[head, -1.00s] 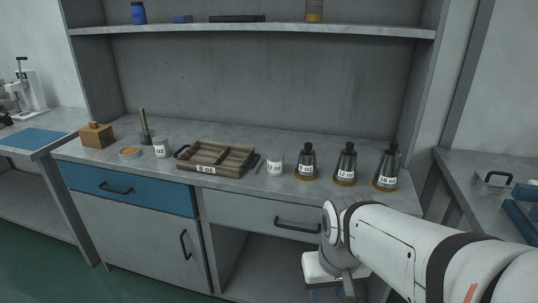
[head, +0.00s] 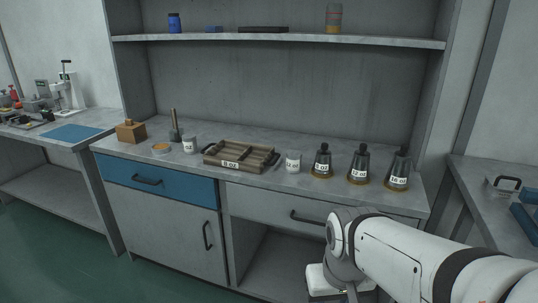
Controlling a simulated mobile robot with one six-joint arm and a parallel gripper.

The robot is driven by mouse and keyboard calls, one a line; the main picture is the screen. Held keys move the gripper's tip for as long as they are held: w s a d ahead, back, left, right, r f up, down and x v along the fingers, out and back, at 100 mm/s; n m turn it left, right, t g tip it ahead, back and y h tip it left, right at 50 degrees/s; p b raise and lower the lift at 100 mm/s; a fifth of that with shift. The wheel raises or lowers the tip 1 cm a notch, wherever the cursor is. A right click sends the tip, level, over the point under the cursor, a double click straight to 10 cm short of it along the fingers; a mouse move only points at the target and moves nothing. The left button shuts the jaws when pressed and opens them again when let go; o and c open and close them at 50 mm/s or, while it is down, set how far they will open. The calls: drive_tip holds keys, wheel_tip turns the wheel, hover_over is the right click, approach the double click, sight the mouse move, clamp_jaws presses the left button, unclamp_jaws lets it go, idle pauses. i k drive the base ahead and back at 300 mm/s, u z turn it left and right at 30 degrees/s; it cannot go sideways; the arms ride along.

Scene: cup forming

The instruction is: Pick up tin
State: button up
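A small round tin (head: 161,148) with an orange-brown top lies low on the grey workbench (head: 140,152), near its left front edge. It sits between a wooden block (head: 131,131) and a white labelled cup (head: 190,144). My gripper (head: 342,296) hangs below the bench-top height at the bottom of the picture, to the right of the tin and well apart from it. Its fingers are mostly cut off by the frame, so I cannot see whether they are open.
A dark pestle-like tool (head: 175,126) stands behind the tin. A wooden divided tray (head: 211,156), another white cup (head: 293,161) and three dark cone-shaped forms (head: 358,165) stand to the right. A shelf (head: 270,40) spans above. Green floor (head: 160,275) is open in front.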

sight(294, 156)
drive_tip(key=i, duration=1.35)
drive_tip(key=z, duration=0.05)
